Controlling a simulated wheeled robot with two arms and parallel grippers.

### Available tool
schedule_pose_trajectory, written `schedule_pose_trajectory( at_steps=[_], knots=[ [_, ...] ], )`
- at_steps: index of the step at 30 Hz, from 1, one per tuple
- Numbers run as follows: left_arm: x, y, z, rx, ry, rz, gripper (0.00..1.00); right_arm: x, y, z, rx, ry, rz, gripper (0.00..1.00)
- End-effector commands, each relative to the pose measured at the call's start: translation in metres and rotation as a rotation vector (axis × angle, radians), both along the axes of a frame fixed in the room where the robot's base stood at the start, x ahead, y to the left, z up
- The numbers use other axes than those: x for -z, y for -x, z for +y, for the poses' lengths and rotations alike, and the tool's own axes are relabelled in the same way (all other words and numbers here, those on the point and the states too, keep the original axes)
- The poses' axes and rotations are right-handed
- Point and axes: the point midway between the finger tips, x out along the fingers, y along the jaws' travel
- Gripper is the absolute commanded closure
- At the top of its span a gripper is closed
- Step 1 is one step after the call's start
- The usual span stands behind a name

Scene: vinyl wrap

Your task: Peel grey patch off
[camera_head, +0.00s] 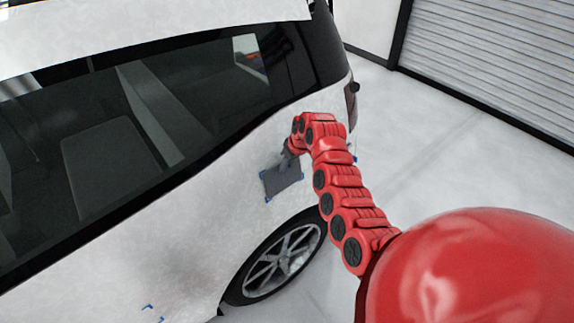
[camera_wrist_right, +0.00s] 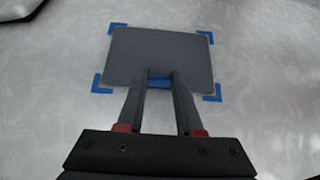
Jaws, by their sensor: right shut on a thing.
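The grey patch (camera_head: 283,181) is a flat rectangle on the white side panel of the car, above the rear wheel. In the right wrist view the patch (camera_wrist_right: 160,50) lies between blue corner marks (camera_wrist_right: 102,84), and looks flat against the panel. My right gripper (camera_head: 287,157) is at the patch. In the wrist view its fingertips (camera_wrist_right: 162,78) overlap the lower middle edge of the patch, shut on it where a small blue tab (camera_wrist_right: 160,83) shows between the fingers. The fingertips hide part of that edge. My left gripper is not in view.
The white car (camera_head: 190,230) fills the left side, with dark side windows (camera_head: 110,120) above the patch and the rear wheel (camera_head: 285,262) below it. More blue marks (camera_head: 148,307) are at the bottom left. Open floor (camera_head: 440,150) and a grey shutter (camera_head: 500,60) lie to the right.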

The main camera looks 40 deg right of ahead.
Motion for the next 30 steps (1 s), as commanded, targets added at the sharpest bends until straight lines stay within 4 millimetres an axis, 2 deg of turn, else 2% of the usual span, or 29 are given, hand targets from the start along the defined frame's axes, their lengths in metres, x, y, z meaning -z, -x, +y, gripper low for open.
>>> schedule_pose_trajectory(
  at_steps=[22,30],
  knots=[
    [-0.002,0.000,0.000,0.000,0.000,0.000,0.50,-0.003,0.012,-0.002,-0.001,0.001,0.000,1.00],
    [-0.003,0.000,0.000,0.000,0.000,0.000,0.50,-0.007,0.026,-0.003,0.000,0.001,0.000,1.00]
  ],
)
